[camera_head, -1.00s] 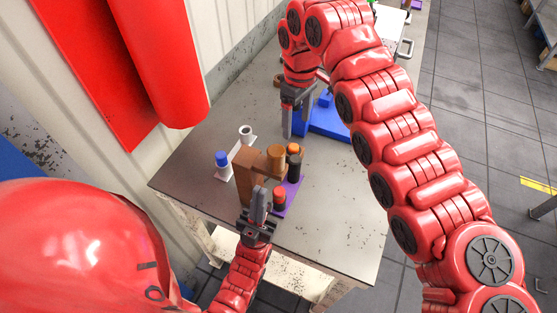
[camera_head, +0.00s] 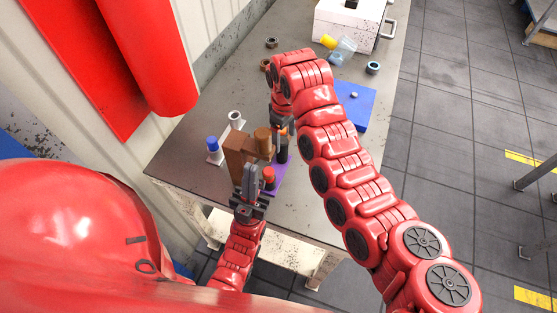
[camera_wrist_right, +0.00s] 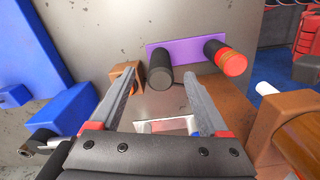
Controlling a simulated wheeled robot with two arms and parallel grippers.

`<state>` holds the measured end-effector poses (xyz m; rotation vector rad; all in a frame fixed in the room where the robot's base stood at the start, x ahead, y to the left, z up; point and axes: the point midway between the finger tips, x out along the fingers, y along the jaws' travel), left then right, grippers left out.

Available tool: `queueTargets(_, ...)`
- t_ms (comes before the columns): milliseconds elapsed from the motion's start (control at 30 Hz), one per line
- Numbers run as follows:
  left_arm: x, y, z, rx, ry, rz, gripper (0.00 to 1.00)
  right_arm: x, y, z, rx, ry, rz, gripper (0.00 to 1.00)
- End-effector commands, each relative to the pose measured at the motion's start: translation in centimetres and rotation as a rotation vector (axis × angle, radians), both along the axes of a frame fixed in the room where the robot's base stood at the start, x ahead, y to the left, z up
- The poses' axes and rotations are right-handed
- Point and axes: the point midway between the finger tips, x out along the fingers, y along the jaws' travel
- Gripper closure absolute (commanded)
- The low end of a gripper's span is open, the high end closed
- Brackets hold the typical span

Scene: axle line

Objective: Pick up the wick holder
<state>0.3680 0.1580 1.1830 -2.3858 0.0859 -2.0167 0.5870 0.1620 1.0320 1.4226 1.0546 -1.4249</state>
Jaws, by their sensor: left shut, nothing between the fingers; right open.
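No part is marked as the wick holder, and I cannot tell for certain which one it is. A purple plate (camera_wrist_right: 188,51) carries a black cylinder (camera_wrist_right: 159,72) and a black cylinder with an orange-red end (camera_wrist_right: 228,58). My right gripper (camera_wrist_right: 165,88) is open, its fingers pointing toward the black cylinder, which appears between the fingertips. In the head view this gripper (camera_head: 282,122) is over the plate's far end and partly hides what is there. My left gripper (camera_head: 251,168) is shut and empty in front of the brown block (camera_head: 237,158), left of the orange-red-topped cylinder (camera_head: 269,173).
A brown cylinder (camera_head: 264,141) is at the brown block. A blue-capped part (camera_head: 213,146) and a white tube (camera_head: 235,118) stand to the left. A blue tray (camera_head: 358,103), a white box (camera_head: 345,25) and small rings lie farther back. The table's front right is clear.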

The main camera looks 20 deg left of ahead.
Motion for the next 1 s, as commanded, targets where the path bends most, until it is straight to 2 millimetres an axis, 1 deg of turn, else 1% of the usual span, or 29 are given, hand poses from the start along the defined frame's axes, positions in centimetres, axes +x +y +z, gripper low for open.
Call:
queueTargets(133, 0.0, 0.0, 1.7, 0.000, 0.000, 0.000, 1.00, -0.2, 0.1, -0.8, -0.004, 0.004, 0.002, 0.21)
queueTargets(267, 0.0, 0.0, 3.5, 0.000, 0.000, 0.000, 1.00, -0.1, 0.3, -2.6, -0.004, 0.002, 0.001, 0.21)
queueTargets(300, 0.0, 0.0, 3.4, 0.000, 0.000, 0.000, 1.00, -0.1, 0.3, -3.4, -0.005, 0.003, 0.002, 0.21)
queueTargets(433, 0.0, 0.0, 3.8, 0.000, 0.000, 0.000, 1.00, 0.0, 0.3, -4.8, -0.002, 0.001, 0.001, 0.21)
queueTargets(533, 0.0, 0.0, 3.8, 0.000, 0.000, 0.000, 1.00, 0.0, 0.3, -5.2, -0.001, 0.000, 0.000, 0.21)
queueTargets(700, 0.0, 0.0, 3.7, 0.000, 0.000, 0.000, 1.00, 0.0, 0.3, -5.3, 0.000, -0.001, 0.000, 0.21)
queueTargets(767, 0.0, 0.0, 3.7, 0.000, 0.000, 0.000, 1.00, 0.0, 0.3, -5.3, 0.000, -0.001, 0.000, 0.31)
queueTargets(800, 0.0, 0.0, 3.7, 0.000, 0.000, 0.000, 1.00, 0.0, 0.3, -5.3, 0.000, -0.001, 0.000, 0.38)
queueTargets(867, 0.0, 0.0, 3.7, 0.000, 0.000, 0.000, 1.00, 0.0, 0.3, -5.2, 0.000, -0.001, 0.000, 0.48)
queueTargets(1000, 0.0, 0.0, 3.7, 0.000, 0.000, 0.000, 1.00, 0.0, 0.3, -5.2, 0.000, -0.001, 0.000, 0.74)
